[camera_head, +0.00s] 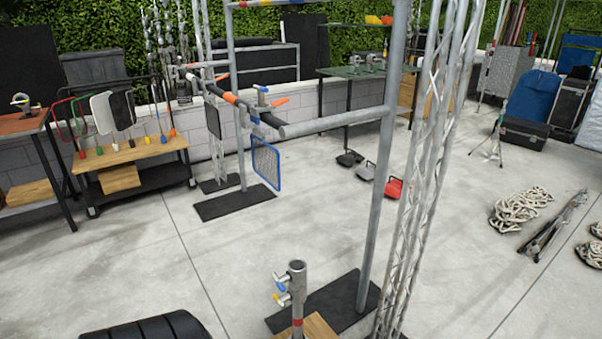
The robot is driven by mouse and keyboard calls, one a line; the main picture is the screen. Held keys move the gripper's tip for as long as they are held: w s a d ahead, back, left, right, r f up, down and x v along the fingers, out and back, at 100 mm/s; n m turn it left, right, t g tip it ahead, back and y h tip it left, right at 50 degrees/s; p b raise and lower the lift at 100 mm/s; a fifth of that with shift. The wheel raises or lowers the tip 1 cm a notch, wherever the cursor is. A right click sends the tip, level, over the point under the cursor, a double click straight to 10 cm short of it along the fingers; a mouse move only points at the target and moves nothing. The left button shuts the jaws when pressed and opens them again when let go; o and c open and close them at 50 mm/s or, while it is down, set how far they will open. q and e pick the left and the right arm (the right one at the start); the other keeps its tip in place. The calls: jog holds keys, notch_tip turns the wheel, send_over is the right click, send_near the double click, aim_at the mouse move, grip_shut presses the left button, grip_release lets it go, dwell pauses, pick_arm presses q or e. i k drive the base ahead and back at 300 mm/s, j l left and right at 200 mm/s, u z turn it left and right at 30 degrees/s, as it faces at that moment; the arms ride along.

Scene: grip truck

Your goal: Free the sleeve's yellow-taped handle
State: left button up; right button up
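A short grey metal sleeve (297,274) stands upright at the bottom middle of the head view. Two small clamp-like fittings stick out from its left side. The upper one has a blue-marked handle (280,286). The lower one has a yellow-taped handle (277,298), small in the picture, and I cannot tell how tight it is. A red band (297,322) shows low on the sleeve's post, by a wooden block (320,328). The foot of the post is cut off by the frame. Neither of my grippers is in view.
A grey pipe frame (376,210) stands on a black base plate (345,298) just right of the sleeve, with a lattice truss (425,190) beside it. A black rounded object (150,326) is at the lower left. Rope coils (517,210) lie at right. The middle floor is open.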

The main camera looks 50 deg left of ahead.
aim_at(285, 297)
jog(key=u, duration=1.85)
